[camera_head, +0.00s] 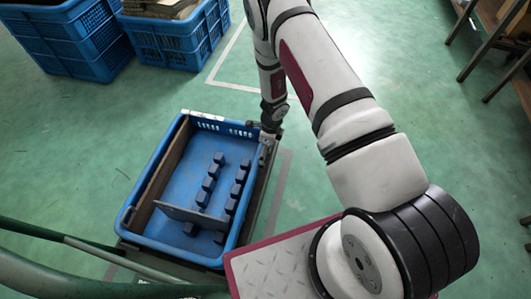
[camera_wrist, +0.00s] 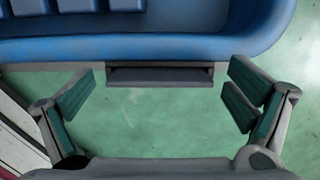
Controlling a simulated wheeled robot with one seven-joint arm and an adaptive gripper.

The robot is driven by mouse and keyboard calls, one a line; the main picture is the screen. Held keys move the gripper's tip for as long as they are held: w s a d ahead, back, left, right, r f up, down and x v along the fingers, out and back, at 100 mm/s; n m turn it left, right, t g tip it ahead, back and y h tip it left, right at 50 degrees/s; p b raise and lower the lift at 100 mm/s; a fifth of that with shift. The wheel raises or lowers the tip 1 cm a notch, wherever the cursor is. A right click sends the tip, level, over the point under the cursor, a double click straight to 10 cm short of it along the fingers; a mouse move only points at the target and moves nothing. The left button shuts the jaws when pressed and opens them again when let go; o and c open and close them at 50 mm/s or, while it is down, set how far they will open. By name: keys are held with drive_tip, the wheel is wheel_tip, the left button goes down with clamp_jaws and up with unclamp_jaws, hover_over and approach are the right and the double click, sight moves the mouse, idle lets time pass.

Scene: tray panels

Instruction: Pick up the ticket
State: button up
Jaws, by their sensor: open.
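My gripper (camera_head: 267,150) is at the far right corner of the blue tray (camera_head: 128,217), just outside its wall. In the wrist view my gripper (camera_wrist: 160,88) is open, with its green-padded fingers wide apart and nothing held. A dark grey flat holder or strip (camera_wrist: 160,76) lies between the fingertips, close against the outside of the tray wall (camera_wrist: 130,48). I cannot tell whether this strip is the ticket or its holder. No ticket can be clearly made out in the head view, where my arm and gripper cover part of that side.
Inside the tray, a grey panel (camera_head: 190,216) stands across near several blue blocks (camera_head: 208,184); a brown panel (camera_head: 160,172) lines the left side. Blue crates (camera_head: 180,42) stand at the back left. A table or rack (camera_head: 490,42) is at right. Green floor between is clear.

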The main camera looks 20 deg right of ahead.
drive_tip(key=c, duration=1)
drive_tip(key=shift+r, duration=0.1)
drive_tip(key=shift+c, duration=0.2)
